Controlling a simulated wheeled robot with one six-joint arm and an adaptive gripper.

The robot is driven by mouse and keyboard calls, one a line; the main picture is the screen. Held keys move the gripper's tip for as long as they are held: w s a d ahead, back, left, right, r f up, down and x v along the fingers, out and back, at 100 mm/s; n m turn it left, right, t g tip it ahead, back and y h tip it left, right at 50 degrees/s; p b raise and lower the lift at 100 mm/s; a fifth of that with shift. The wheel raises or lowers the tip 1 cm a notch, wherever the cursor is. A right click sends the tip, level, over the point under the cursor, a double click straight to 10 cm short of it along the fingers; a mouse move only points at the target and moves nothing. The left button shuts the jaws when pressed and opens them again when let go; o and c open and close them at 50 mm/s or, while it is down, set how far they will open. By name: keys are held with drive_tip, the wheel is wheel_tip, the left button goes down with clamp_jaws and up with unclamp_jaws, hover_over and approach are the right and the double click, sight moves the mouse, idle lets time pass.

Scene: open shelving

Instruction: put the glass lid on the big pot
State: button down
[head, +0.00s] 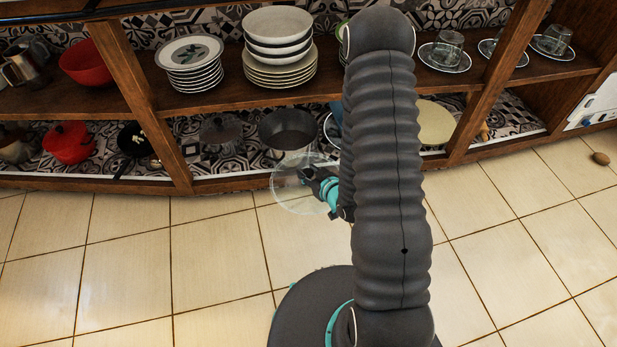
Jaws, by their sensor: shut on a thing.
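The glass lid (289,194) is a clear round disc in front of the lower shelf, above the tiled floor. My gripper (313,180) is shut on it near its right side; the exact grip point is small and hard to make out. A large dark open pot (287,141), which looks like the big pot, stands on the lower shelf, just behind and above the lid in the picture. The lid is apart from the pot's rim. My arm hides part of the shelf to the right of the pot.
A smaller dark pot (221,131) stands left of the big pot. Black pans (134,140) and a red pot (68,143) are farther left. The upper shelf (221,97) overhangs with plate stacks (279,68). A wooden post (150,110) divides the shelving. The floor in front is clear.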

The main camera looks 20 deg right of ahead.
drive_tip(key=shift+w+f+b, duration=0.2)
drive_tip(key=shift+w+b, duration=0.2)
drive_tip(key=shift+b, duration=0.65)
drive_tip(key=w+b, duration=0.1)
drive_tip(key=b, duration=0.3)
drive_tip(key=shift+w+r, duration=0.2)
drive_tip(key=shift+w, duration=0.1)
drive_tip(key=w+f+p, duration=0.2)
drive_tip(key=w, duration=1.1)
drive_tip(key=w+f+p, duration=0.1)
drive_tip(key=w+f, duration=0.1)
drive_tip(key=w, duration=1.2)
drive_tip(key=shift+p, duration=0.35)
drive_tip(key=shift+s+f, duration=0.1)
